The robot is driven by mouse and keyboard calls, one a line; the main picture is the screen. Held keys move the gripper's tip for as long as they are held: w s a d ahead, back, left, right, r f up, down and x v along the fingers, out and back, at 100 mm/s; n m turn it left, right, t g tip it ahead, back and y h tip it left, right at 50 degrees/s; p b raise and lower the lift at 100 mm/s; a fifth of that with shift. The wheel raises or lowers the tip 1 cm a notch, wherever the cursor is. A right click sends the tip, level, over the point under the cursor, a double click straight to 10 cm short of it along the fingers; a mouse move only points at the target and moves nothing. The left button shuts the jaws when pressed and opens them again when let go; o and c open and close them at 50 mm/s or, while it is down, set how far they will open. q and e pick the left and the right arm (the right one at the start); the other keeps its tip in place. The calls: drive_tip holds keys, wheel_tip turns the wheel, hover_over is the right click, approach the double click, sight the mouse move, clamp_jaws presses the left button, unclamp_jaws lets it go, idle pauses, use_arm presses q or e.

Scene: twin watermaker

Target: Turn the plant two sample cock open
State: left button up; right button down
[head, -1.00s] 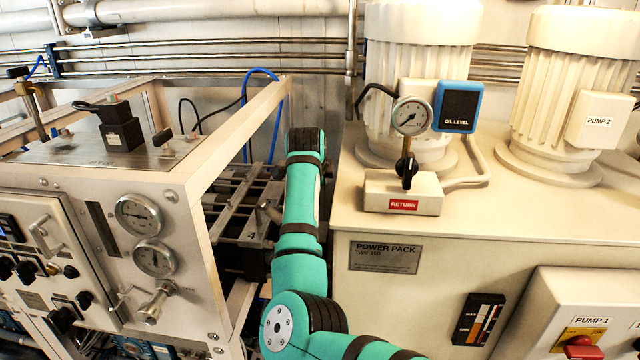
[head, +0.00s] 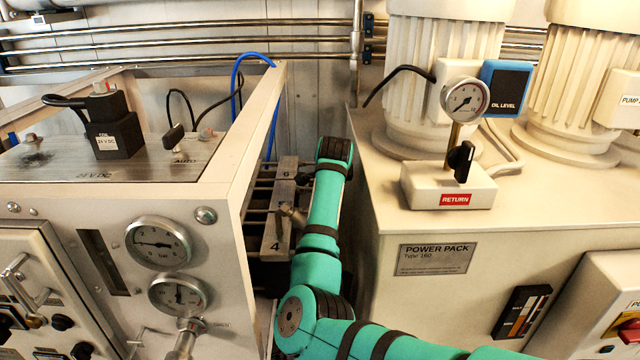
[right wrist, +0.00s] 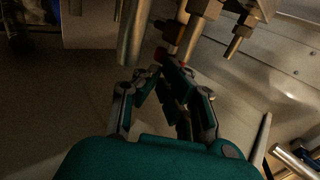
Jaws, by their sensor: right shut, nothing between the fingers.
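My right arm reaches into the gap between the watermaker frame and the power pack in the head view; its gripper is hidden there. In the right wrist view my right gripper (right wrist: 160,70) is shut and empty. Its fingertips are close below a small red-ended fitting (right wrist: 168,31) among hanging metal pipes; whether they touch is too dark to tell. I cannot tell whether this fitting is the plant two sample cock. In the head view a metal valve (head: 187,334) sits below two gauges on the watermaker's front panel; its label is not readable. My left gripper is not in view.
The power pack (head: 380,238) stands close on the right of my arm, with a gauge and black return knob (head: 461,161) on top. The watermaker frame's edge (head: 240,150) is close on the left. A numbered block (head: 277,225) lies in the gap.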

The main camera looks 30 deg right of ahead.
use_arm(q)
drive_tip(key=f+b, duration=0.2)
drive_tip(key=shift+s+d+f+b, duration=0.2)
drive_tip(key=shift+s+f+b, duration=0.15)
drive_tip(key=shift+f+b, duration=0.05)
use_arm(e)
drive_tip(key=shift+w+d+r+g+y, duration=0.3)
drive_tip(key=shift+w+d+r+g, duration=0.05)
drive_tip(key=shift+w+d+g, duration=0.15)
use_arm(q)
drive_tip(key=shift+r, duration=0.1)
use_arm(e)
drive_tip(key=shift+r, duration=0.2)
use_arm(q)
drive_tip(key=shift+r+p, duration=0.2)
drive_tip(key=shift+p, duration=0.1)
use_arm(e)
drive_tip(key=shift+a+r, duration=0.1)
drive_tip(key=shift+r, duration=0.6)
